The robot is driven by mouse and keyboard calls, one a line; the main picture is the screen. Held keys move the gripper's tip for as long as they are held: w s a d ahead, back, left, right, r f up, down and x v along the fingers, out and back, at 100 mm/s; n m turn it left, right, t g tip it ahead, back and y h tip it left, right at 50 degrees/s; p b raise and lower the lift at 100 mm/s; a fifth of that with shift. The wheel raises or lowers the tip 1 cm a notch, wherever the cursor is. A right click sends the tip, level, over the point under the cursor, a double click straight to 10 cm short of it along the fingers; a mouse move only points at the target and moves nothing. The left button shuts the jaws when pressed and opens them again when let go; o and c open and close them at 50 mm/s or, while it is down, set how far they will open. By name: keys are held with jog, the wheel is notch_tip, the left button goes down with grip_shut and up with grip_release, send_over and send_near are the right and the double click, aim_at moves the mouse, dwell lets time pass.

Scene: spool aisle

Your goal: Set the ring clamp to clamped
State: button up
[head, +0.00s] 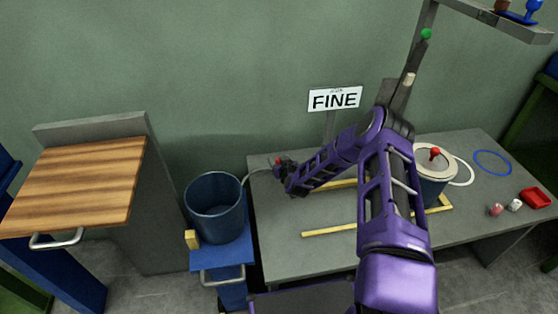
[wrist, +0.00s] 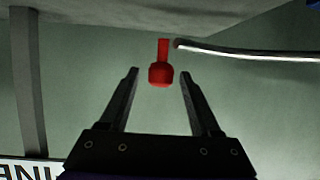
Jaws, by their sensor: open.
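A red knob on a short red stem (wrist: 160,74) shows in the wrist view, beside the end of a pale hose (wrist: 250,52). I take it to be the handle of the ring clamp, but the ring itself is not clear. My gripper (wrist: 159,73) is open, with one finger on each side of the knob. There are gaps on both sides, and I cannot tell how deep the knob sits between the fingertips. In the head view my gripper (head: 281,171) is at the back left of the grey table, with a small red spot (head: 277,160) beside it.
A blue bucket (head: 214,212) stands left of the grey table (head: 290,262). A lidded drum with a red knob (head: 435,165) stands behind my arm, near yellow strips (head: 328,229). A FINE sign (head: 335,98) rises behind. A red tray (head: 535,198) lies at the right.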

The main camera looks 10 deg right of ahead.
jog(key=shift+c, duration=0.2)
grip_shut()
dwell(1.1)
